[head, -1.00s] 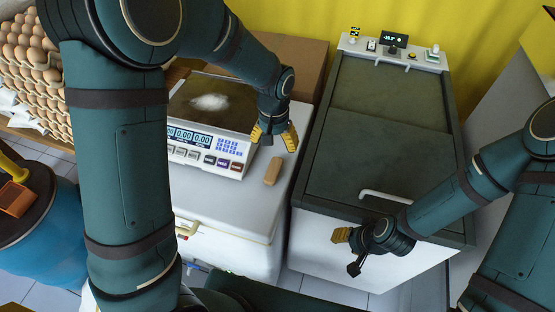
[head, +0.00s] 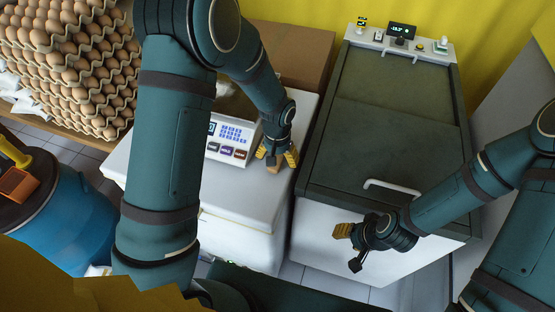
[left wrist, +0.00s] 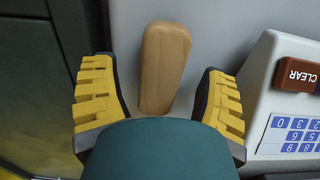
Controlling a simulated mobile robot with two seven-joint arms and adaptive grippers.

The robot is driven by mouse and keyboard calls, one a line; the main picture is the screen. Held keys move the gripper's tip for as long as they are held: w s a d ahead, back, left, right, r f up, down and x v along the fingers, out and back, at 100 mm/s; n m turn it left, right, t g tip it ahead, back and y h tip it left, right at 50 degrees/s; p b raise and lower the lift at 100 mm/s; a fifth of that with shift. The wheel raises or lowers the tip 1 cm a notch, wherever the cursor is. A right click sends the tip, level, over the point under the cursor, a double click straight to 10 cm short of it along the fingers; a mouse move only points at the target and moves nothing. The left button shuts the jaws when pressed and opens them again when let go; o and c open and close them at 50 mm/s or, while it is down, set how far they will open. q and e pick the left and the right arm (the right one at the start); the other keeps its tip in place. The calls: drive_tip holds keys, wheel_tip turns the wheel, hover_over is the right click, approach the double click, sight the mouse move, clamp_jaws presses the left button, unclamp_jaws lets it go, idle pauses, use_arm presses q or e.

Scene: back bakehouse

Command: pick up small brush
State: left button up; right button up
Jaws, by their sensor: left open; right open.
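The small brush (head: 273,169) shows as a tan wooden piece on the white chest top, beside the scale. In the head view my left gripper mostly covers it. In the left wrist view the brush (left wrist: 164,62) lies between the two yellow-padded fingers, with a gap on each side; its bristles are not visible. My left gripper (head: 277,158) is open, pointing down over the brush, and holds nothing. My right gripper (head: 348,249) is open and empty in front of the dark-lidded cabinet.
The scale (head: 235,139) stands close left of the brush. A dark-lidded cabinet (head: 385,150) with a white handle is to the right, across a narrow gap. A cardboard box (head: 290,52) is behind. Egg trays (head: 75,60) and a blue drum (head: 75,225) are at the left.

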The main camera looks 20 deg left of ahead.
sight(278, 157)
use_arm(q)
drive_tip(key=shift+f, duration=0.6)
clamp_jaws()
drive_tip(key=shift+r, duration=0.1)
wheel_tip(278, 157, up, 10)
drive_tip(key=shift+p, duration=0.75)
